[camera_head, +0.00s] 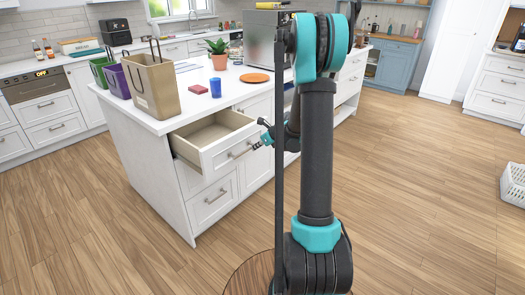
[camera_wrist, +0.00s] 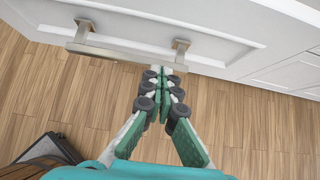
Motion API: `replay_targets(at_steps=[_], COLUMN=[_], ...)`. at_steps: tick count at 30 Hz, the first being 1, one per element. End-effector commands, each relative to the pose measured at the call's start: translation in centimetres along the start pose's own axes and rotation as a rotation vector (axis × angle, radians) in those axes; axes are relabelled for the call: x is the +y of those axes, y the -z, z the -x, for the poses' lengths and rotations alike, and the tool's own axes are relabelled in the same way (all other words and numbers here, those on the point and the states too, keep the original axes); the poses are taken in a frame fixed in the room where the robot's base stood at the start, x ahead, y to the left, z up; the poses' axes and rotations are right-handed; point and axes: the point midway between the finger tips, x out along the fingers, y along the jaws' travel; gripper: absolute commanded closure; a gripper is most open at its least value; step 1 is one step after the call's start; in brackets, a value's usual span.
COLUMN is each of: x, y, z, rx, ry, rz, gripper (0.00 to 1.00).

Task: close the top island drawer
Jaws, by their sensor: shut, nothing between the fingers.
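The top island drawer (camera_head: 229,154) is pulled out from the white island in the head view, and its inside looks empty. Its front has a metal bar handle (camera_head: 241,151), which also shows in the wrist view (camera_wrist: 120,53). My gripper (camera_head: 262,141) is at the drawer front, close to the right end of the handle. In the wrist view my gripper (camera_wrist: 165,75) has its fingers together with nothing between them. The fingertips are just beside the handle bar; I cannot tell whether they touch it.
The island top (camera_head: 200,107) holds a tan bag (camera_head: 153,86), a blue cup (camera_head: 215,88), a plant and an orange plate (camera_head: 254,78). A lower drawer (camera_head: 213,198) is shut. A white basket (camera_head: 514,185) stands at far right.

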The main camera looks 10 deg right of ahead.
Motion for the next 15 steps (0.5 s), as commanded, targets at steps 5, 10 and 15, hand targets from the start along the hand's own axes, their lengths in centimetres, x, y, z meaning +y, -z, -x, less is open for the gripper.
replay_targets(at_steps=[5,10,15], x=[0.2,0.2,0.1], y=[-4.2,-8.4,-12.3], z=[-4.2,-8.4,-12.3], rx=[0.000,0.000,0.000], ry=[-0.004,-0.003,-0.002], rz=[0.005,0.005,0.003], gripper=[1.00,1.00,1.00])
